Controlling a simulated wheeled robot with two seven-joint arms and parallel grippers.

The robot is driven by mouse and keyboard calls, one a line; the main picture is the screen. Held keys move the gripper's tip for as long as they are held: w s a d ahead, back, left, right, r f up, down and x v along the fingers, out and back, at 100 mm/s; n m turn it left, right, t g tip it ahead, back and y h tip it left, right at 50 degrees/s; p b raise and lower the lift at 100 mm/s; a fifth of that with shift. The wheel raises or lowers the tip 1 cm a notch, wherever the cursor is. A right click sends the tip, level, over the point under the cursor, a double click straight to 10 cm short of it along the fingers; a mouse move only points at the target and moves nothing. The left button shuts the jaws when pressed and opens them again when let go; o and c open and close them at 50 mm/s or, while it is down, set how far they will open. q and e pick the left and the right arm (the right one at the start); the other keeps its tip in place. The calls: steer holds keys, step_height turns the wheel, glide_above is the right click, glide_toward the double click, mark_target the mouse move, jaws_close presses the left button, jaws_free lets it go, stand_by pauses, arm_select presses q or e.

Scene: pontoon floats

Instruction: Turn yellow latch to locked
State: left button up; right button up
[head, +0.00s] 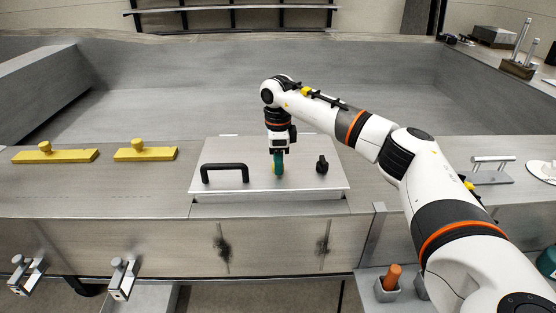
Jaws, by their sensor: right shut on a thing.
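A flat grey hatch plate (222,178) lies on the metal ledge in the middle of the head view. My right gripper (278,168) points straight down at the plate, with teal at its fingertips. It is shut on the yellow latch (274,168), of which only a small yellow part shows beside the fingers. The fingers hide most of the latch, so I cannot tell its angle. My left gripper is not in view.
A black handle (225,167) and a black knob (322,164) stand on the plate, either side of my gripper. Two yellow bars with knobs (55,156) (146,154) lie on the ledge at left. A metal handle (491,162) is at right. An orange peg (393,277) stands in a holder below.

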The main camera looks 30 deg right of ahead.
steer(key=o, duration=1)
steer(key=shift+r, duration=0.15)
steer(key=shift+w+r, duration=0.1)
steer(key=shift+r, duration=0.2)
step_height(320, 180, up, 11)
steer(key=b, duration=0.3)
steer(key=shift+r, duration=0.15)
